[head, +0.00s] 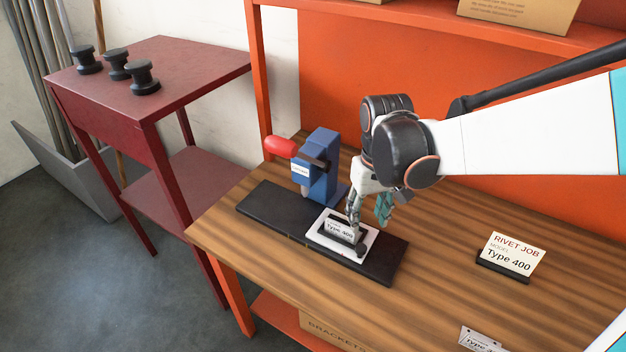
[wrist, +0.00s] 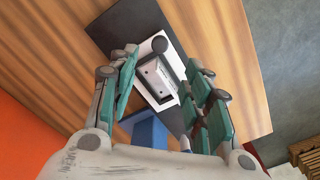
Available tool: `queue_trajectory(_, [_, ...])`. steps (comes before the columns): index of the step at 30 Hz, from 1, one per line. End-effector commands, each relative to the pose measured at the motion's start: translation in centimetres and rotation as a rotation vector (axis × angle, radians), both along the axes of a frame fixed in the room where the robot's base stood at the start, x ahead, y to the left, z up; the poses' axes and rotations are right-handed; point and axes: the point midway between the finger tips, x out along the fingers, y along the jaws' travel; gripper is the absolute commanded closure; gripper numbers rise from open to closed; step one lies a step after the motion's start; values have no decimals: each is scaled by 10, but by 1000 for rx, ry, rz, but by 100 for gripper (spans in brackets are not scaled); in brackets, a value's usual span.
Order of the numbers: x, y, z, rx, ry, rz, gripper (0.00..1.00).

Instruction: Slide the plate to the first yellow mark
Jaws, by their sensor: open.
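The small metal plate (head: 339,229), lettered "Type 400", lies in a dark recess of a white carriage (head: 369,240). The carriage sits on a black rail (head: 385,270) on the wooden bench, in front of the blue rivet press (head: 322,165). A dark round knob (wrist: 160,44) stands at one end of the carriage. My gripper (head: 369,212) is open, pointing down at the carriage. In the wrist view the plate (wrist: 156,80) shows between the parted fingers; I cannot tell whether a finger touches it. I cannot make out the yellow marks clearly.
The press has a red handle (head: 280,146). A "Rivet job Type 400" card (head: 512,254) stands on the right of the bench, and another metal plate (head: 479,341) lies near its front edge. A dark red side table (head: 170,75) holds several black knobs.

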Motion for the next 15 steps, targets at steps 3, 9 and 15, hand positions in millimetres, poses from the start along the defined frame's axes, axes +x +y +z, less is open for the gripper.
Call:
queue_trajectory(3, [1, 0, -28, 0, 0, 0, 55])
queue_trajectory(9, [1, 0, -67, 0, -1, 0, 55])
queue_trajectory(15, [1, 0, -97, 0, -1, 0, 55])
